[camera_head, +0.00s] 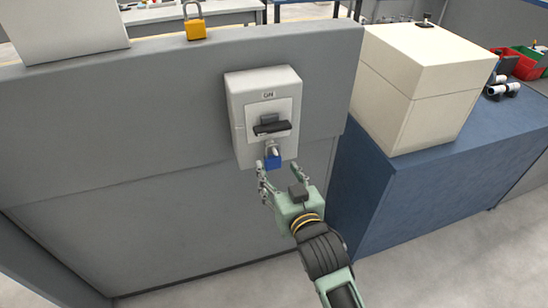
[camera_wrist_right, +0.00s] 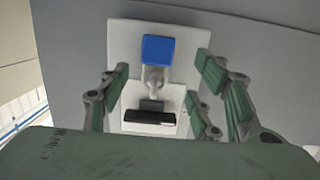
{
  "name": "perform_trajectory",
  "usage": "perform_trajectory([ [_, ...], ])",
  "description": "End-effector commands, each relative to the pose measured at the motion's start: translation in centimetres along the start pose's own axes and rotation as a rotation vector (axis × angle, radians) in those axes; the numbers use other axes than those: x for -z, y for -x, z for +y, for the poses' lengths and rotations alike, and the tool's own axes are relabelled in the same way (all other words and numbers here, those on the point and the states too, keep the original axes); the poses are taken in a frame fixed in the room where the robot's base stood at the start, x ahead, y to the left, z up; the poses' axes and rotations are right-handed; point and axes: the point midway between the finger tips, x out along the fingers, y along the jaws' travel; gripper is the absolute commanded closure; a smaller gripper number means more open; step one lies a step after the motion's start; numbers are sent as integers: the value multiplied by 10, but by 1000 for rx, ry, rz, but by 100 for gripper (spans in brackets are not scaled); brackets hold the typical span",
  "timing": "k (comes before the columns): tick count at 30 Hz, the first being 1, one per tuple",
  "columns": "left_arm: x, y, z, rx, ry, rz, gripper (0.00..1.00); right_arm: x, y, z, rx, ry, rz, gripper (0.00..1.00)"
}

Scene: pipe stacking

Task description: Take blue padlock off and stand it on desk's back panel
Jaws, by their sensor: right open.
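The box is on the grey back panel (camera_head: 180,105). In the right wrist view the padlock (camera_wrist_right: 158,50) lies between the open fingers, clear of them. My right gripper (camera_head: 283,172) is open and empty, just below and around the padlock in the head view; I cannot tell how far in front of it the fingertips are. My left gripper is not in view.
A yellow padlock (camera_head: 196,30) stands on the panel's top ledge, beside a white box (camera_head: 68,28) at the left. A cream box (camera_head: 420,80) stands on the blue cabinet (camera_head: 400,190) at the right. The ledge between the yellow padlock and its right end is clear.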

Motion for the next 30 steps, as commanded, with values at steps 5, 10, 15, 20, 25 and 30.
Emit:
perform_trajectory([
  [5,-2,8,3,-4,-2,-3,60,2,-23,4,-1,1,0,42],
  [10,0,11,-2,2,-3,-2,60,0,-46,6,0,0,0,42],
  [15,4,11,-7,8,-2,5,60,-1,-55,6,0,-1,-1,42],
  [20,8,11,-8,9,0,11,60,-2,-55,6,0,-1,-1,42],
  [25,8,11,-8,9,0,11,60,-2,-54,6,0,-1,-1,55],
  [30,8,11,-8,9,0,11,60,-2,-54,6,0,0,-2,70],
])
